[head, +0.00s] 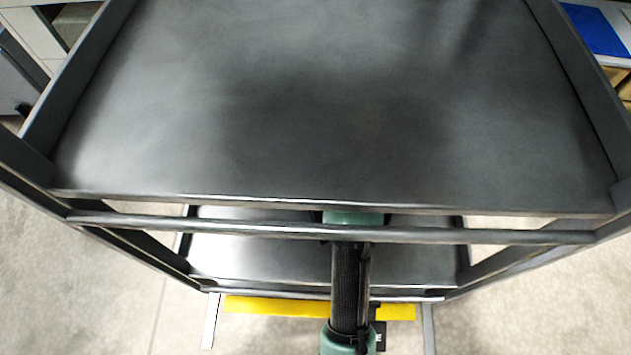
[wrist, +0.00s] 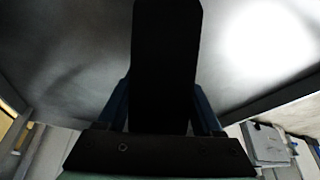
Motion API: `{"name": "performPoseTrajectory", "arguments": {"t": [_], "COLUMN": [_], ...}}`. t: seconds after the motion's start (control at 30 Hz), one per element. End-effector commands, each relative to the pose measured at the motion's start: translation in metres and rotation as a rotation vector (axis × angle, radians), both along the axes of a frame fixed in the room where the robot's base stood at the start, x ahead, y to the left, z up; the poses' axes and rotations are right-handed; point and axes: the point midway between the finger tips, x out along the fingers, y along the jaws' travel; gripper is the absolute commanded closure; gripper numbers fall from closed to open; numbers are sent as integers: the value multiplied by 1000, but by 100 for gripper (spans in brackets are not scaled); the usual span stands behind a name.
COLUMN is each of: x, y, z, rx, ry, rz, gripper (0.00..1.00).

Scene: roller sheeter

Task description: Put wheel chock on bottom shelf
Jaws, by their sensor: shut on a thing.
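The wheel chock (wrist: 166,60) is a black block in the wrist view, held between the two blue fingers of my gripper (wrist: 165,105). My gripper is shut on it. In the head view my arm reaches in below the front rail of a dark metal rack, and the top shelf (head: 330,110) hides the gripper and the chock. The bottom shelf (head: 255,255) shows only as a strip below the top shelf, and its visible part looks bare. I cannot tell how far the chock is from the bottom shelf.
The top shelf is empty. A front rail (head: 240,230) and side posts frame the opening around my arm. A yellow strip (head: 270,306) lies low in front of the rack. A grey box (wrist: 265,145) shows at the lower right of the wrist view.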

Motion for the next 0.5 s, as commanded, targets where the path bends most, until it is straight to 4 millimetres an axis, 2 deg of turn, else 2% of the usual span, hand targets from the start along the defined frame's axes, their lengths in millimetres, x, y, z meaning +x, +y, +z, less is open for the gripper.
{"name": "performPoseTrajectory", "arguments": {"t": [0.33, 0.37, 0.5], "x": [0, 0, 0], "y": [0, 0, 0], "z": [-1, -3, -2], "rx": [0, 0, 0], "ry": [-2, 0, 0], "rz": [1, 1, 1], "gripper": [100, 31, 6]}}
